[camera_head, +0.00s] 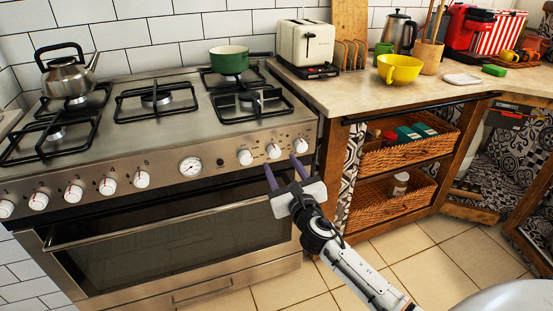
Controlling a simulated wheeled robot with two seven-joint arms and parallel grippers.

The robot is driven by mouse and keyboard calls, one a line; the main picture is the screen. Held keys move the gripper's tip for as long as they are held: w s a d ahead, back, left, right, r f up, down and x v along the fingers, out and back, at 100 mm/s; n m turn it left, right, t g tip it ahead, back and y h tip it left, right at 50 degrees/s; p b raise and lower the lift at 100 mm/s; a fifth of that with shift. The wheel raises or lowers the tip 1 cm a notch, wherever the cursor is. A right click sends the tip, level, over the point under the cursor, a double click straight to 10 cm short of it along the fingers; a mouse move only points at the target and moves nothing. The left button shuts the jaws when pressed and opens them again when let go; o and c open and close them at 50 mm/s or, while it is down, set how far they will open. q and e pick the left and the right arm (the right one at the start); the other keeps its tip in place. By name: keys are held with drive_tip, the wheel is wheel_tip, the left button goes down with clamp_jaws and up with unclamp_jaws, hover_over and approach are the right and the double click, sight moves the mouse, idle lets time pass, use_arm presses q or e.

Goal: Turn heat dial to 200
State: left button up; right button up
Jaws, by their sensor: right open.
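The steel stove (120,165) has a front panel with a row of white dials. Three dials are on the right part: a left one (245,157), a middle one (273,151) and a right one (300,145). Which one is the heat dial, and its setting, is too small to tell. My right gripper (281,164) is open and empty, its two purple fingers pointing up at the panel. My left gripper is out of view.
A round gauge (190,166) and more dials (143,179) line the panel to the left. The oven handle (150,222) runs below. A kettle (66,78) and green pot (229,60) stand on the stove. Wicker baskets (395,206) are under the counter at right.

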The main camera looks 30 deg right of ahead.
sight(275, 154)
drive_tip(key=x, duration=0.5)
drive_tip(key=shift+b, duration=0.35)
drive_tip(key=c, duration=1.1)
